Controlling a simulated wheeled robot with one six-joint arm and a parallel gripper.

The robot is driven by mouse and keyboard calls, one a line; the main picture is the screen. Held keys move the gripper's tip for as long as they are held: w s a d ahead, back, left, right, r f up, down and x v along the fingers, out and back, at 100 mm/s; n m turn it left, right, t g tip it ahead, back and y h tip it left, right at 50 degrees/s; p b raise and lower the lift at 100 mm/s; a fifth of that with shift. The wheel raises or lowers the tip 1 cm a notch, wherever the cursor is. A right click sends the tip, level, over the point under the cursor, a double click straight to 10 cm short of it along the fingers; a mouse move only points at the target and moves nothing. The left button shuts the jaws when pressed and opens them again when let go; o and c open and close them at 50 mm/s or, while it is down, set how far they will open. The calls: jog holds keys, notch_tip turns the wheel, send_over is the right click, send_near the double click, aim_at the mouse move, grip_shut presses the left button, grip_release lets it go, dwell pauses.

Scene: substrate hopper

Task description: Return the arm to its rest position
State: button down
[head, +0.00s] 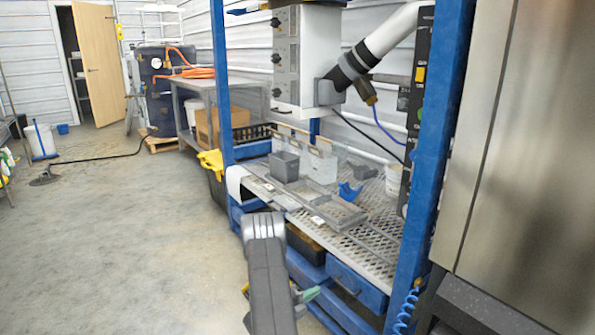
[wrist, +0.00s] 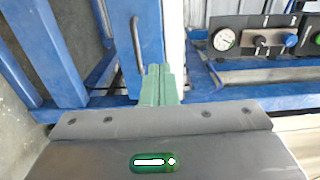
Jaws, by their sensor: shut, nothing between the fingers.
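My arm (head: 267,270) shows in the lower middle of the head view, folded in front of the blue-framed bench. My gripper (head: 309,294) is partly hidden behind the arm; its green fingers show just right of it, near a blue drawer. In the wrist view my gripper (wrist: 157,78) has its two green fingers together with nothing between them.
The perforated bench (head: 375,262) carries a grey bin (head: 284,166), a grey tray (head: 337,212) and a blue scoop (head: 349,191). A blue post (head: 437,150) and a steel cabinet (head: 525,140) stand right. Open floor (head: 130,250) lies left.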

aim_at(349, 272)
jog(key=b+x, duration=0.3)
jog(key=x, duration=1)
jog(key=shift+w+d, duration=0.15)
jog(key=shift+d, duration=0.1)
